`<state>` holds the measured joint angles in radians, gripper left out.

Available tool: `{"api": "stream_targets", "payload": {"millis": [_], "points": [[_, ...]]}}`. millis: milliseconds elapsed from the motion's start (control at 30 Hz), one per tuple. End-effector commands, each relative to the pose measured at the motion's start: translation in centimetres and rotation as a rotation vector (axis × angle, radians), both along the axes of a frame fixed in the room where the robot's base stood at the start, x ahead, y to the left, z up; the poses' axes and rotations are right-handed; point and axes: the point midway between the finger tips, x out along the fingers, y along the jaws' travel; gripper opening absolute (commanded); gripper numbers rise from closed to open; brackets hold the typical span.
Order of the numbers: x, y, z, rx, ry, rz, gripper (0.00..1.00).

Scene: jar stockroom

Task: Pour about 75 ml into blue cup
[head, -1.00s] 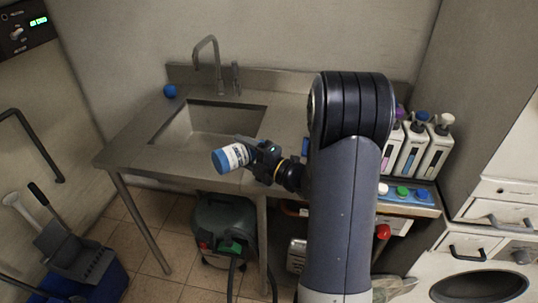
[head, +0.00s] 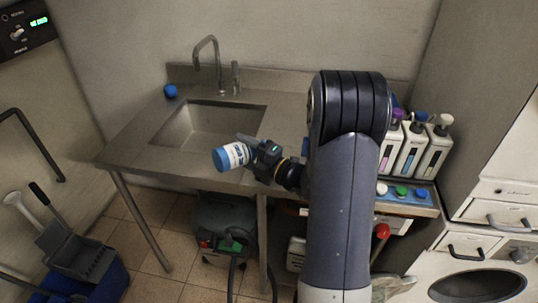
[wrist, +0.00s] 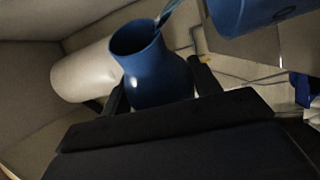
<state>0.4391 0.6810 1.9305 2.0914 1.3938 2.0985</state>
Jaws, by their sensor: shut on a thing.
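My gripper (head: 270,160) is shut on a jar (head: 238,155) with a white label band and blue ends, held out over the front edge of the sink counter. The jar lies tilted, its far blue end pointing left and slightly down. In the wrist view, a blue vessel with an open round mouth (wrist: 150,75) sits between my fingers (wrist: 160,95). A thin pale streak is above its mouth; I cannot tell what it is. A small blue object (head: 170,91), possibly the blue cup, stands on the counter left of the sink. Its inside is not visible.
The steel counter (head: 135,137) has a sink basin (head: 210,125) and a tap (head: 216,60). Several white bottles (head: 413,150) stand at right beside a blue tray (head: 412,207). Another large blue object (wrist: 260,12) fills the wrist view's upper right. A bucket (head: 100,280) stands at lower left.

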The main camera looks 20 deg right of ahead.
Motion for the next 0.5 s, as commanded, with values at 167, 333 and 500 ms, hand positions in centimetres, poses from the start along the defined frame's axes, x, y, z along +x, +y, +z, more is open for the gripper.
{"api": "stream_targets", "payload": {"millis": [167,333,500], "points": [[0.02,-0.02,0.11,0.010,0.002,0.000,0.32],[0.02,-0.05,0.18,0.019,0.004,0.000,0.32],[0.02,-0.07,0.24,0.028,0.005,0.000,0.32]]}}
